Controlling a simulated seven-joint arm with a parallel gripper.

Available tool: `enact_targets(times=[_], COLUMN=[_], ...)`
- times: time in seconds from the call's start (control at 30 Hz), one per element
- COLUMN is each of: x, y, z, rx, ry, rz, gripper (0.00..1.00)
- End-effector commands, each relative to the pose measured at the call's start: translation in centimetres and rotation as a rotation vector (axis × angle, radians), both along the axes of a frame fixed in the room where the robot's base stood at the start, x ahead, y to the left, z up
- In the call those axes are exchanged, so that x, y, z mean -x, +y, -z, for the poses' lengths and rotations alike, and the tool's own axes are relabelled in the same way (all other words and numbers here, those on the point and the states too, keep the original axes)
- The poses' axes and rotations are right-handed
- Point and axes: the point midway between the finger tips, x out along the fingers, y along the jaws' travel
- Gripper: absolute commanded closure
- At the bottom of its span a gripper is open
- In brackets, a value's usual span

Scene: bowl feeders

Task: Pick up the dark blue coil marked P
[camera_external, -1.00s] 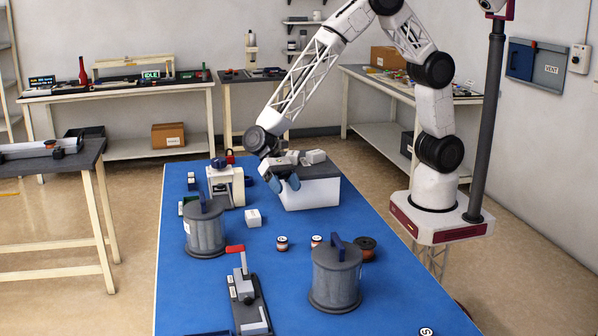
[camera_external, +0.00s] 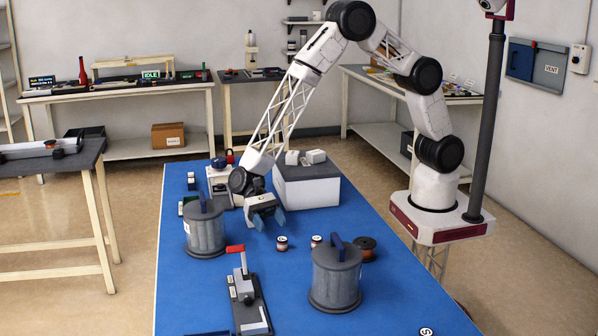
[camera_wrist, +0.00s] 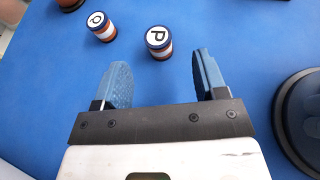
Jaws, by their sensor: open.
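A short round coil with a P on its white top (camera_wrist: 158,42) stands upright on the blue table, just beyond the fingertips in the wrist view. Its rim is dark blue and its side shows white and orange-red bands. It appears to be the left small coil (camera_external: 282,243) in the external view. A second similar coil (camera_wrist: 98,26) stands to its left in the wrist view; its letter looks like a Q. It also shows in the external view (camera_external: 316,240). My gripper (camera_wrist: 162,72) is open and empty, its blue fingers apart. In the external view my gripper (camera_external: 270,219) hangs above the table behind the coils.
A grey lidded canister (camera_external: 205,232) stands left of the coils and another (camera_external: 336,278) in front right. A copper-brown spool (camera_external: 366,248) lies right of them. A white box with a grey top (camera_external: 307,190) is behind. A red-handled lever device (camera_external: 248,295) is in front.

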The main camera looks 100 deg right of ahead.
Motion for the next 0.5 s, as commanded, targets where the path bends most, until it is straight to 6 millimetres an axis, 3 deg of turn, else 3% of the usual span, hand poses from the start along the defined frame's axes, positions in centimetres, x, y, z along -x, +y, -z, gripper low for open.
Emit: enact_targets(times=[0.5], x=[0.8], y=[2.3], z=[1.0], rx=[0.0], ry=[0.0], rz=[-0.001], gripper=[0.34])
